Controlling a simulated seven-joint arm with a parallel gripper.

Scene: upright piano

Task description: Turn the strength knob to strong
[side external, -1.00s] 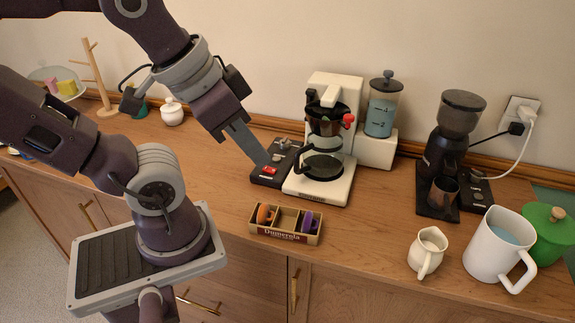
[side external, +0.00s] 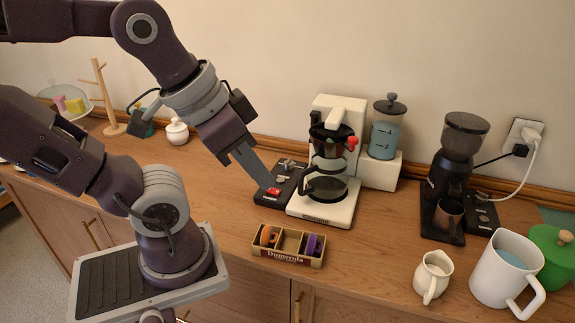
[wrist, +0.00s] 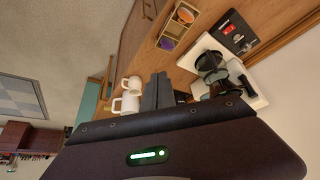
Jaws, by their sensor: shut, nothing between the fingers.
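A black control panel (side external: 262,198) lies left of the white coffee maker, with a red switch (side external: 273,191) at its near end. Grey knobs sit behind the switch, one in the middle (side external: 282,179) and one at the far end (side external: 289,164). I cannot read which knob is for strength. My gripper (side external: 271,186) is shut and empty, and its tip overlaps the panel just by the red switch in the side view. In the wrist view the panel (wrist: 233,36) shows at upper right, clear of my shut fingers (wrist: 158,80), so the tip looks apart from it.
The coffee maker (side external: 322,207) with its glass carafe (side external: 325,180) stands right beside the panel. A wooden box (side external: 288,259) with orange and purple things lies in front. A grinder (side external: 450,180), creamer (side external: 433,276) and white mug (side external: 500,278) stand right. Counter left of the panel is clear.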

